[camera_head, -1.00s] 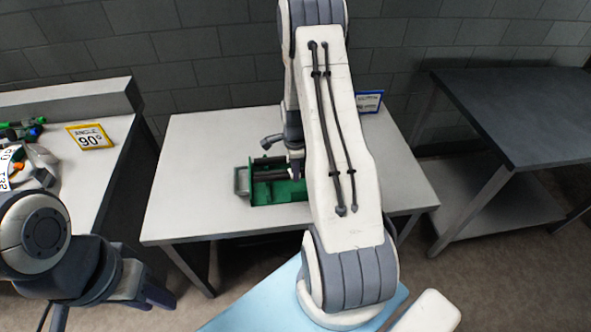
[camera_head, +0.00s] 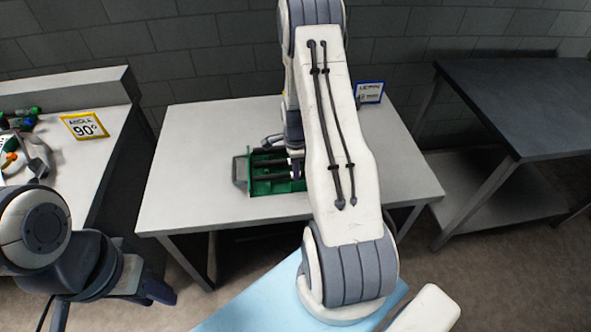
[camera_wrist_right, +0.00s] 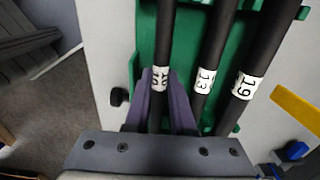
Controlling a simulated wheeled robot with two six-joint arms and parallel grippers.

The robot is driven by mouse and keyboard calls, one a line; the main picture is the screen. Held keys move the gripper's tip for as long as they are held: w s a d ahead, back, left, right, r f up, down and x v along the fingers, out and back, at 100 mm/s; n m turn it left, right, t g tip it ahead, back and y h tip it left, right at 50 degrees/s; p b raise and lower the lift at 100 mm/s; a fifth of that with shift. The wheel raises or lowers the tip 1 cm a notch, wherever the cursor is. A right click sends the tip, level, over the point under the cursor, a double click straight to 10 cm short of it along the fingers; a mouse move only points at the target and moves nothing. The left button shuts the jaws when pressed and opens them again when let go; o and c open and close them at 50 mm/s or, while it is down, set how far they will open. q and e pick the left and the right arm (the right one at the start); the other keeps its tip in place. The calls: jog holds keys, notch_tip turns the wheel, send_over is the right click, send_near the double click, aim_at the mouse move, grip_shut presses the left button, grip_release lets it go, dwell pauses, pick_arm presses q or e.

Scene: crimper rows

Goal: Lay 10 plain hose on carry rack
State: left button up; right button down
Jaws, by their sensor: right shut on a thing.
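The green carry rack (camera_head: 257,188) with a grey end at its left sits on the middle table. My right gripper (camera_wrist_right: 162,100) is shut on a black hose (camera_wrist_right: 163,30), whose white label is partly covered and looks like 10. In the right wrist view this hose lies along the left of the green rack (camera_wrist_right: 146,40), beside two other black hoses labelled 13 (camera_wrist_right: 212,40) and 19 (camera_wrist_right: 262,50). I cannot tell whether the held hose rests fully on the rack. My left gripper (camera_head: 160,293) hangs low at the left, empty; its jaw gap is unclear.
A left bench (camera_head: 100,150) holds a yellow-framed 90° sign (camera_head: 84,126) and several coloured parts. A blue-framed sign (camera_head: 370,92) stands at the back of the middle table (camera_head: 195,170). A dark table (camera_head: 520,100) is at the right. The middle table's left side is clear.

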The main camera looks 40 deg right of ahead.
jog(key=shift+f, duration=0.1)
dwell(0.7)
jog(key=c, duration=0.7)
grip_release()
notch_tip(320, 180, up, 10)
jog(key=shift+r+b, duration=0.25)
jog(key=shift+b, duration=0.35)
